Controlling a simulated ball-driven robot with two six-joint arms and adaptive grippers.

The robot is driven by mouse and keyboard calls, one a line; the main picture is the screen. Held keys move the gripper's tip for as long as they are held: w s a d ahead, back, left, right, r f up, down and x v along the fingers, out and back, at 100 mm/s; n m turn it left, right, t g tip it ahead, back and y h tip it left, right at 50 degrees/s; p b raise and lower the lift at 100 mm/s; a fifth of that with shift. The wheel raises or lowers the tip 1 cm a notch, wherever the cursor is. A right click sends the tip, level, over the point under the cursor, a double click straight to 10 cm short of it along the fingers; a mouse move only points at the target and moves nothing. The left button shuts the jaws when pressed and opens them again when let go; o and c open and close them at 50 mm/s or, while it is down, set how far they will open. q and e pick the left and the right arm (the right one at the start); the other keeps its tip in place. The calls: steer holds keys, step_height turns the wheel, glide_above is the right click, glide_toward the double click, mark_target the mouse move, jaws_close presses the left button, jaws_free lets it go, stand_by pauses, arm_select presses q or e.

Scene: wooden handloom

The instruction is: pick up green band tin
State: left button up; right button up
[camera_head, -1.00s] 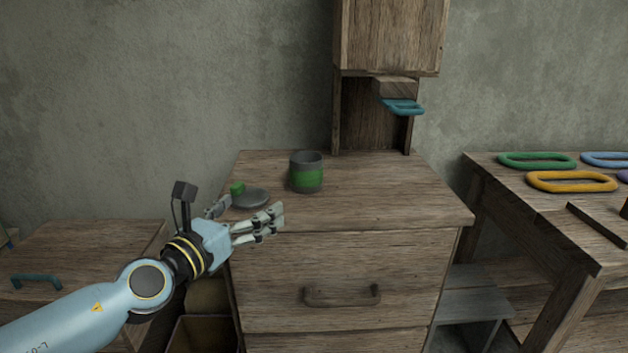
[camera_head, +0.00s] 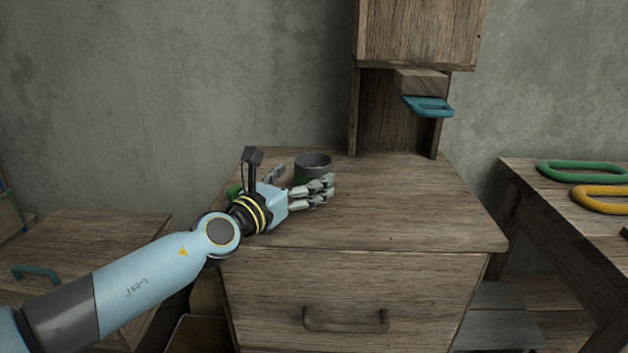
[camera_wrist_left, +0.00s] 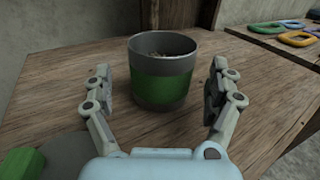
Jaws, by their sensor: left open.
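The green band tin (camera_head: 313,163) is a grey open-topped tin with a wide green band, upright on the wooden cabinet top. In the left wrist view the tin (camera_wrist_left: 162,78) stands ahead of and between the fingers, with grainy contents inside. My left gripper (camera_head: 306,186) is open and reaches in from the left; its fingers hide the tin's lower part in the head view. In the left wrist view the left gripper (camera_wrist_left: 162,95) has a finger on each side of the tin, with gaps visible. My right gripper is not in view.
A green knob (camera_head: 234,190) shows beside my wrist; it and a grey round lid (camera_wrist_left: 75,153) lie near the gripper. A wooden upright with a teal handle (camera_head: 428,106) stands behind. Green (camera_head: 583,172) and yellow (camera_head: 603,199) rings lie on the right table. The cabinet top's right side is clear.

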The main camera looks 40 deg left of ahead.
mark_target(323, 164)
arm_select(q)
steer(key=w, duration=0.4)
steer(key=shift+w+r, duration=0.1)
steer(key=shift+w, duration=0.3)
steer(key=c, duration=1.2)
steer(key=shift+c, duration=0.2)
